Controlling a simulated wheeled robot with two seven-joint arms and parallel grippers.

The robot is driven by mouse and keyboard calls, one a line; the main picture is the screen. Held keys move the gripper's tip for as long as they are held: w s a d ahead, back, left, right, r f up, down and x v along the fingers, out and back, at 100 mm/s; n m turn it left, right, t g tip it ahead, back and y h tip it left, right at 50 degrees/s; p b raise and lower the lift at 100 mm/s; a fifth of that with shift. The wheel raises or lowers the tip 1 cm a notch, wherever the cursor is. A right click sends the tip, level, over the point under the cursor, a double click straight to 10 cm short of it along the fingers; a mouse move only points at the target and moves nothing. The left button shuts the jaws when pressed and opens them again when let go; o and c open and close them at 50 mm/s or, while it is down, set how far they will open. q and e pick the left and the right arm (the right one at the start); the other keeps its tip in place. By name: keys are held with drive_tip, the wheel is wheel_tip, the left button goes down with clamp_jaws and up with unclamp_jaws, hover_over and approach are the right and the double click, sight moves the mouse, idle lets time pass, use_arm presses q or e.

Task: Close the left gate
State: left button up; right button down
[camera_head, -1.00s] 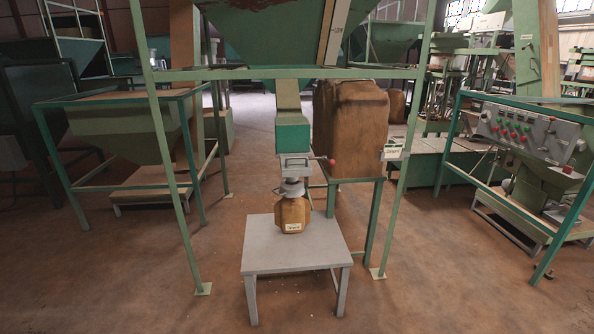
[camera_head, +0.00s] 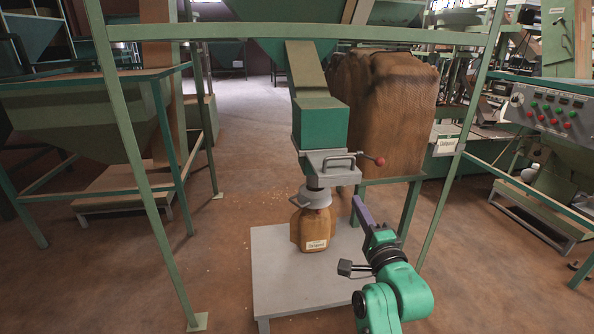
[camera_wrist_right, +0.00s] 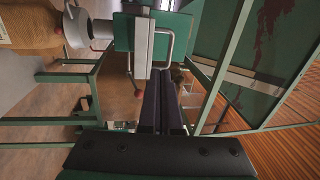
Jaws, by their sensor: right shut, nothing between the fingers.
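A green chute (camera_head: 319,128) comes down from the hopper frame and ends in a grey gate (camera_head: 331,173) with a looped metal handle and a red-knobbed lever (camera_head: 379,161). Whether this is the left gate, and whether it is open, I cannot tell. In the right wrist view the gate (camera_wrist_right: 143,48) and its handle (camera_wrist_right: 170,45) lie just ahead of the fingers, with the red knob (camera_wrist_right: 138,93) beside them. My right gripper (camera_head: 356,203) is shut and empty, below and right of the gate, apparently apart from it. My left gripper is not in view.
A brown labelled container (camera_head: 313,230) stands under the spout on a low grey table (camera_head: 280,285). Green frame posts (camera_head: 137,170) rise on both sides. A large brown sack-like block (camera_head: 395,115) stands behind right. A control panel (camera_head: 550,115) is at far right. Floor at left is partly clear.

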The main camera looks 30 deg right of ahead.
wheel_tip(320, 180, up, 2)
drive_tip(key=p, duration=0.3)
approach(341, 159)
drive_tip(key=x, duration=0.5)
drive_tip(key=shift+w+d+r, duration=0.1)
drive_tip(key=shift+w+d, duration=0.05)
drive_tip(key=shift+w, duration=0.25)
drive_tip(key=shift+w+d, duration=0.2)
drive_tip(key=shift+w, duration=0.35)
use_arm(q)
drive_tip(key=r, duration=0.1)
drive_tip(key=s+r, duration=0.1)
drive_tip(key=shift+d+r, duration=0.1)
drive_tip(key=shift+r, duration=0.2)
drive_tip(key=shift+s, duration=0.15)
